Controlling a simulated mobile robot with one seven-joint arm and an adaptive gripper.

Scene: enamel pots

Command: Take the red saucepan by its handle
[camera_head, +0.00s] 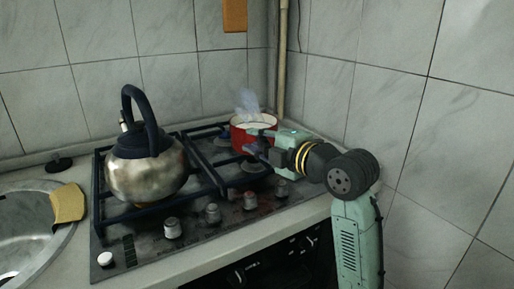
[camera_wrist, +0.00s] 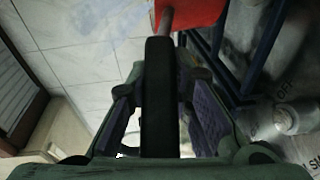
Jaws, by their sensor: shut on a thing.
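The red saucepan (camera_head: 239,137) stands at the back right of the stove, with pale contents and whitish steam above it. Part of its red wall (camera_wrist: 195,13) shows at the top of the wrist view. Its long dark handle (camera_wrist: 160,90) runs down the middle of that view, between my two fingers. My gripper (camera_head: 256,150) reaches in from the right, beside the pan, and is shut on the handle. In the head view my gripper hides most of the handle.
A steel kettle (camera_head: 147,172) with a dark handle stands on the left of the black-grated stove (camera_head: 215,212). Tiled walls close in behind and at the right; a pipe (camera_head: 282,70) runs up the corner.

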